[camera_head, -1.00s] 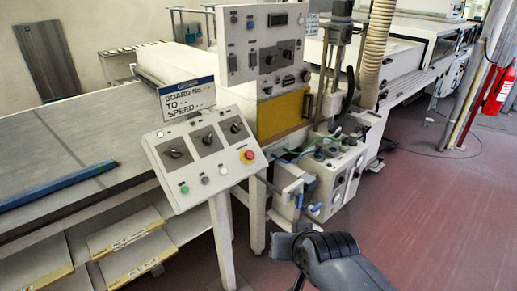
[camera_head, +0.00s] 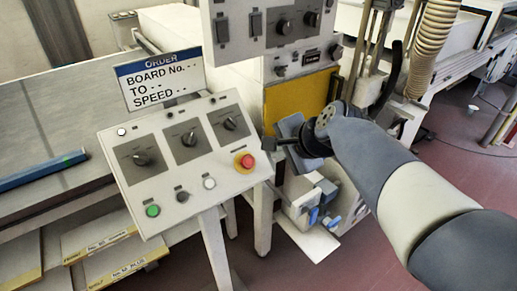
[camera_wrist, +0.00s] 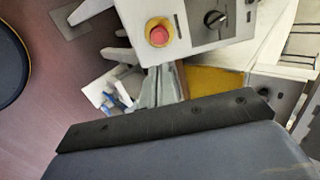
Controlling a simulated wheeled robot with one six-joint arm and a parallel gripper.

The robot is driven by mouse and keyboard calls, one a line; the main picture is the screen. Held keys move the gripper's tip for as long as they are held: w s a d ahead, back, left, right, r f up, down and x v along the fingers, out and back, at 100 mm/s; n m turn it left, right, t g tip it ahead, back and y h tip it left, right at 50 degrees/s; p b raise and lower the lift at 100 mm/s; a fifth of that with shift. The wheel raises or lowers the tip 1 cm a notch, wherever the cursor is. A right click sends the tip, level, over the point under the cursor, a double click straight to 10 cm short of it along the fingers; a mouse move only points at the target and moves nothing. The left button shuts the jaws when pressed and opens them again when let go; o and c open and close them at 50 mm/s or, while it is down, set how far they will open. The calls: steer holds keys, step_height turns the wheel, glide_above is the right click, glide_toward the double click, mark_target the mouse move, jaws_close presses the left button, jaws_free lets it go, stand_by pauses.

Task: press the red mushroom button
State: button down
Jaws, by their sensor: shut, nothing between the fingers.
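The red mushroom button (camera_head: 248,161) sits on a yellow round base at the right edge of the tilted white control panel (camera_head: 190,207). It also shows near the top middle of the wrist view (camera_wrist: 158,34), uncovered. My gripper (camera_head: 267,145) is shut and empty. In the head view it appears just right of the button and slightly higher in the picture, with a small visible gap between them. I cannot tell the exact depth between the tips and the button.
The panel also carries black rotary knobs (camera_head: 189,139), a green button (camera_head: 153,210) and a white button (camera_head: 209,183). An order sign (camera_head: 160,80) stands behind it. A taller control box (camera_head: 237,58) and a yellow plate (camera_head: 300,100) are behind my gripper.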

mark_target(249, 162)
steer(key=x, duration=1.4)
stand_by(0.4)
steer(key=shift+w+a+f+b, duration=0.25)
steer(key=shift+w+f+b, duration=0.05)
steer(key=shift+f+b, duration=0.3)
steer(key=shift+s, duration=0.1)
